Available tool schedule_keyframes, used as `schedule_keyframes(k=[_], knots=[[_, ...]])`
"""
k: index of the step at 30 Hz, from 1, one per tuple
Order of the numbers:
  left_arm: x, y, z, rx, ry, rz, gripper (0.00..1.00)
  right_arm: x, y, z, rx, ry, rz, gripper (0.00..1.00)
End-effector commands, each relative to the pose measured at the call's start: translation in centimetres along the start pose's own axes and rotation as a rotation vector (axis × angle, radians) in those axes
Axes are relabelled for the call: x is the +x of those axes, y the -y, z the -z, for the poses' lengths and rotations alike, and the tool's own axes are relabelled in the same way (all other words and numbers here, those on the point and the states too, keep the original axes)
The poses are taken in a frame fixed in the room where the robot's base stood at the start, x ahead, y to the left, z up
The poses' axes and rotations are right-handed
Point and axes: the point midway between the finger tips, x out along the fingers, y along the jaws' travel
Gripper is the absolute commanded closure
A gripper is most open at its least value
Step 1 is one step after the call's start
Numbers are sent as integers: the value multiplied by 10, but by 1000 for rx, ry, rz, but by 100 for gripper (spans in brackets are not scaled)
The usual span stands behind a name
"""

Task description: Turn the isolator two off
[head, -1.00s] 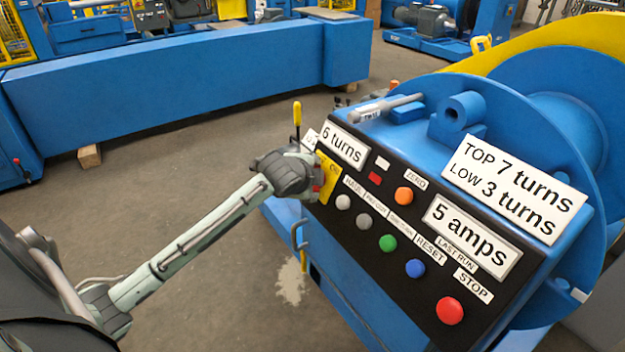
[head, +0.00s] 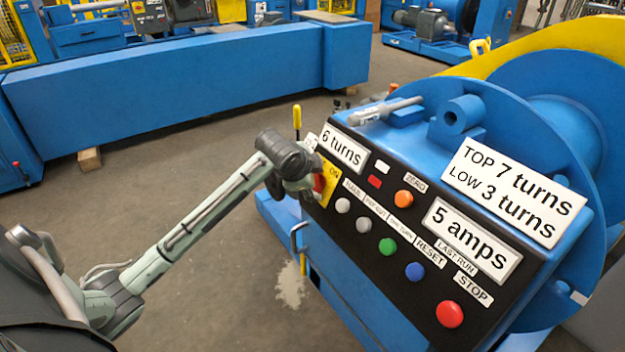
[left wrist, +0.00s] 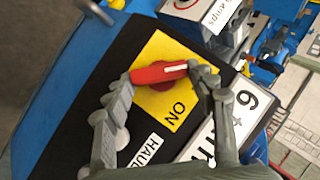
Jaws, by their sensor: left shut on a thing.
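The isolator is a red rotary handle (left wrist: 160,73) with a white line along it, on a square yellow plate (left wrist: 165,45) at the left end of the black control panel. "ON" is printed on the plate. The head view hides part of the plate behind the gripper. My right gripper is in neither view.
Coloured buttons line the panel, including a red STOP button (head: 450,314) and a green one (head: 387,246). A yellow-topped lever (head: 297,118) stands behind the gripper. Open floor lies left of the machine.

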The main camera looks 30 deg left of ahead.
Motion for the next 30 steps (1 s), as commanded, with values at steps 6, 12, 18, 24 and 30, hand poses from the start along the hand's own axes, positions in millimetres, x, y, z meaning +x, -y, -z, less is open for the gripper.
schedule_keyframes(k=[6,12,18,24,30], knots=[[0,-1,-1,-2,2,-2,27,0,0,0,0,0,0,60],[0,0,0,-1,1,-1,23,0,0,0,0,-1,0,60],[-4,0,0,0,0,1,23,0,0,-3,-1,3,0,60],[-36,1,0,2,0,3,23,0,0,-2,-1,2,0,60],[-79,1,0,2,-1,3,23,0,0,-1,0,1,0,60]])
